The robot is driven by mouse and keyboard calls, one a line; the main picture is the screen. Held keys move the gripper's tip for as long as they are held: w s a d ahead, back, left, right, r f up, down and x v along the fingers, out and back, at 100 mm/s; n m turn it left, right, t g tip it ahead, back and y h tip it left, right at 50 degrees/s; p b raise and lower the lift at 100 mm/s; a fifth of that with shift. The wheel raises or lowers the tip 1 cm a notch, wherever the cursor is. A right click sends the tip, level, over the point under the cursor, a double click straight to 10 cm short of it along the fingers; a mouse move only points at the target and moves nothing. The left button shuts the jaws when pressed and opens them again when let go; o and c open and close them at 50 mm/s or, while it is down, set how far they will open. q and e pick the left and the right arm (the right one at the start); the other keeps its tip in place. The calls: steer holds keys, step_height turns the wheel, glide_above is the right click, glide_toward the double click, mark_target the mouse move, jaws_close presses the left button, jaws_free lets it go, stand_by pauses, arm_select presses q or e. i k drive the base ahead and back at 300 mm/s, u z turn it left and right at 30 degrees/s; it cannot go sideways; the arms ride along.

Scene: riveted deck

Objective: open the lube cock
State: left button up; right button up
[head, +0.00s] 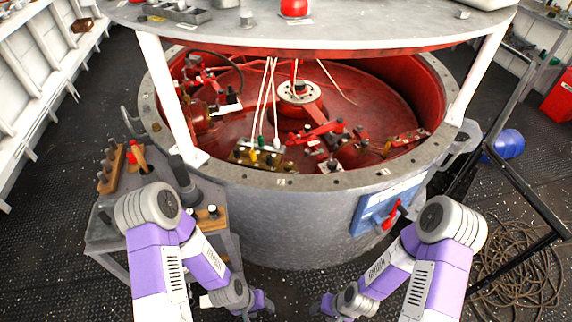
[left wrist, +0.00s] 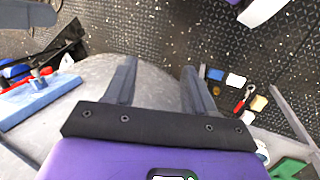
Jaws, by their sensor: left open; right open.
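A red lever (head: 392,215) sits on a blue plate (head: 368,217) on the outer wall of the grey drum (head: 285,225), at right in the head view. It may be the lube cock; no label is readable. In the left wrist view a blue plate (left wrist: 42,100) with red parts (left wrist: 28,80) shows at the left edge. My left gripper (head: 262,303) is low in front of the drum, left of the lever and apart from it. Its two fingers (left wrist: 158,72) are spread and empty. My right gripper (head: 325,306) is low in front of the drum, below and left of the lever; its fingers are small here.
A grey side cart (head: 108,228) with tools stands left of the drum. A round grey table (head: 330,30) stands above the drum's red interior. A black rail (head: 515,180), a blue container (head: 508,144) and coiled rope (head: 520,262) are at right.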

mark_target(287, 166)
steer(key=z, duration=0.5)
steer(key=k, duration=1.15)
steer(key=u, duration=0.4)
steer(key=i, duration=1.75)
steer(key=z, duration=1)
